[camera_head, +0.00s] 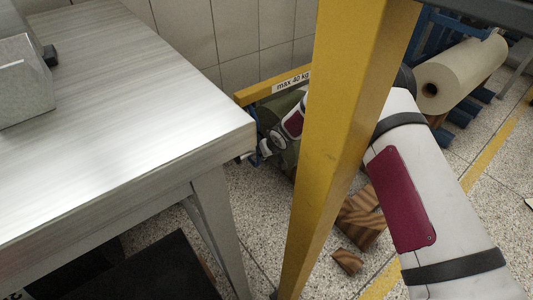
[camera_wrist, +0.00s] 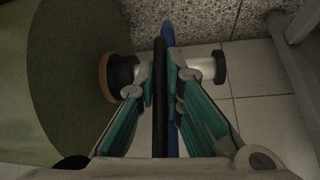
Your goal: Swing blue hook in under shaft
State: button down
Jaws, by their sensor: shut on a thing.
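The blue hook (camera_wrist: 169,35) shows in the wrist view as a narrow upright bar with a dark strip along its left side. My gripper (camera_wrist: 165,88) has its teal fingers shut on it from both sides. The silver shaft (camera_wrist: 207,68), with a black end, crosses the picture behind the fingers and the hook, and runs left into the large green roll (camera_wrist: 62,65). The fingers hide where hook and shaft cross, so contact cannot be told. In the head view my gripper (camera_head: 268,148) is small, beside the table corner, and the hook's shape is unclear.
A yellow post (camera_head: 340,130) stands in front of my arm and hides part of it. A yellow bar (camera_head: 265,90) marked "max 40 kg" runs behind. The metal table (camera_head: 120,90) fills the left. Striped wooden blocks (camera_head: 360,220) lie on the floor.

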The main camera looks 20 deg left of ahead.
jog(key=shift+a+r, duration=0.15)
jog(key=shift+a, duration=0.05)
jog(key=c, duration=1.7)
grip_release()
jog(key=v, duration=1.2)
jog(key=shift+d, duration=0.1)
